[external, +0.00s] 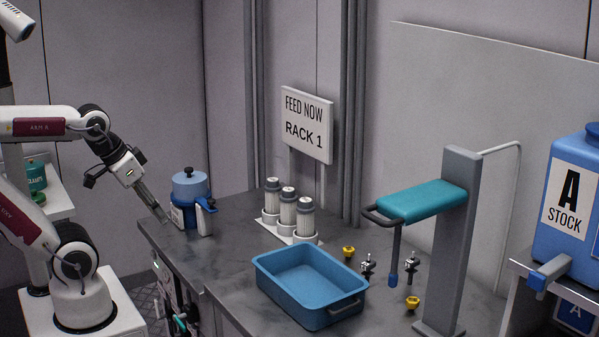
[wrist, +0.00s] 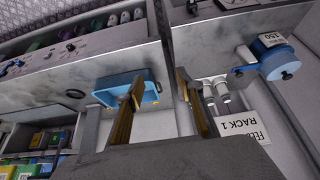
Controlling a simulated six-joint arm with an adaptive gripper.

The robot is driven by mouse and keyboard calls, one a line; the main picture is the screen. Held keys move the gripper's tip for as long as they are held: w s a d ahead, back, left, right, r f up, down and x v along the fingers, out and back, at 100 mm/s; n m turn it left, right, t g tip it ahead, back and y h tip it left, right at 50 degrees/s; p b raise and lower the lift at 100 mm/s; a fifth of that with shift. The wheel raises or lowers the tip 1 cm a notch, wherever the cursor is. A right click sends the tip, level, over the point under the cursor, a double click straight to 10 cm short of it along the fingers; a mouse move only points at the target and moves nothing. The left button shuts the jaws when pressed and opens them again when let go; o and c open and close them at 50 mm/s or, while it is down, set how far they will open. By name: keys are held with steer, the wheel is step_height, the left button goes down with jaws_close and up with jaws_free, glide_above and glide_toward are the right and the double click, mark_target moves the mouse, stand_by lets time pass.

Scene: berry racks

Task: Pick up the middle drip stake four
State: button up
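Two small black fittings, one on the left (external: 368,265) and one on the right (external: 411,267), stand on the counter beside the teal-topped stand. I cannot tell which thing is the middle drip stake four; no number is readable on them. My gripper (external: 165,219) is at the counter's left end, pointing down, far from these fittings. In the wrist view my gripper (wrist: 160,77) shows two fingers spread apart with nothing between them. The black fittings are not clear in the wrist view.
A blue tray (external: 270,278) stands mid-counter, with three grey-capped white cylinders (external: 288,206) behind it. A blue-lidded container (external: 190,187) is close to my gripper. Two yellow pieces (external: 348,252) (external: 413,303) lie near the grey post (external: 458,230). The counter's front left is clear.

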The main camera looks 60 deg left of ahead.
stand_by(0.3)
steer(key=w+d+r+m+t+h, duration=0.1)
steer(key=w+d+r+t+h, duration=0.15)
steer(key=w+d, duration=0.5)
steer(key=w+d+r+t+h, duration=0.1)
steer(key=w+d+r, duration=0.25)
steer(key=w, duration=0.75)
steer(key=n+t+y, duration=0.3)
steer(key=t+y, duration=0.1)
steer(key=y, duration=0.2)
glide_above(368, 274)
steer(key=s, duration=0.3)
step_height(368, 274, down, 15)
steer(key=shift+f, duration=0.4)
steer(key=shift+f, duration=1.75)
steer(key=shift+f, duration=0.1)
